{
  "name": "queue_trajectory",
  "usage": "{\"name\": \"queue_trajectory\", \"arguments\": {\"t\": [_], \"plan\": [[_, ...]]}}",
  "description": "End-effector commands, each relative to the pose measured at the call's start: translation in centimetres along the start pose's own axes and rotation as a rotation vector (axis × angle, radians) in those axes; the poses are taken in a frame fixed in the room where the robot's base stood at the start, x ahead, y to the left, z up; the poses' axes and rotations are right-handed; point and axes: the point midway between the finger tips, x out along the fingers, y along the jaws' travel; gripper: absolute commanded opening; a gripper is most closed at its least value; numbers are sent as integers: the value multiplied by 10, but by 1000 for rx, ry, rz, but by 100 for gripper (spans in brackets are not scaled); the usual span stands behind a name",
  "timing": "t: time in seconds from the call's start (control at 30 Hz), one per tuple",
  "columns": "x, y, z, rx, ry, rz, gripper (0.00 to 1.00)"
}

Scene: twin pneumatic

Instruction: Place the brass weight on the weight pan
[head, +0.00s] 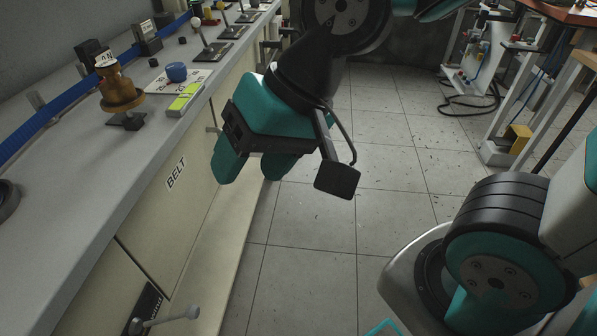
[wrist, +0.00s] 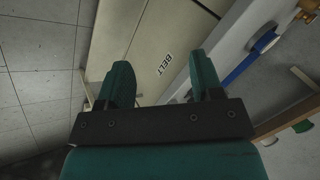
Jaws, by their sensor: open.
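A brass-coloured piece (head: 116,82) stands on the grey bench in the head view. It has a narrower upper body above a wide round flange and a dark foot. A tag (head: 104,59) ending in "AN" is by its top. I cannot tell whether it is the brass weight, the weight pan, or one on the other. My gripper (head: 254,170) hangs over the floor beside the bench front, right of and apart from this piece. In the wrist view my gripper (wrist: 162,78) is open, with nothing between its fingers.
A blue round object (head: 177,72) lies on a printed card (head: 178,82) beside a yellow-green block (head: 185,99). A blue belt (head: 75,90) runs along the bench's back. Several ball-topped levers stand farther along. The bench front carries a BELT label (head: 176,174). The near benchtop (head: 75,190) is largely clear.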

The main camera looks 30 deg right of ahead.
Motion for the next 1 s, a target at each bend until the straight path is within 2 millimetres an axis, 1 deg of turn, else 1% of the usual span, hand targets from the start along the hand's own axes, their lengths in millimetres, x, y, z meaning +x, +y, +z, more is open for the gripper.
{"name": "queue_trajectory", "arguments": {"t": [0.03,0.1,0.2,0.3,1.0], "plan": [[-5,6,10,-120,-49,32,60],[-10,14,24,-277,-121,64,60],[-16,21,37,-427,-197,85,60],[-20,26,43,-499,-236,90,60],[-21,27,44,-513,-243,91,60]]}}
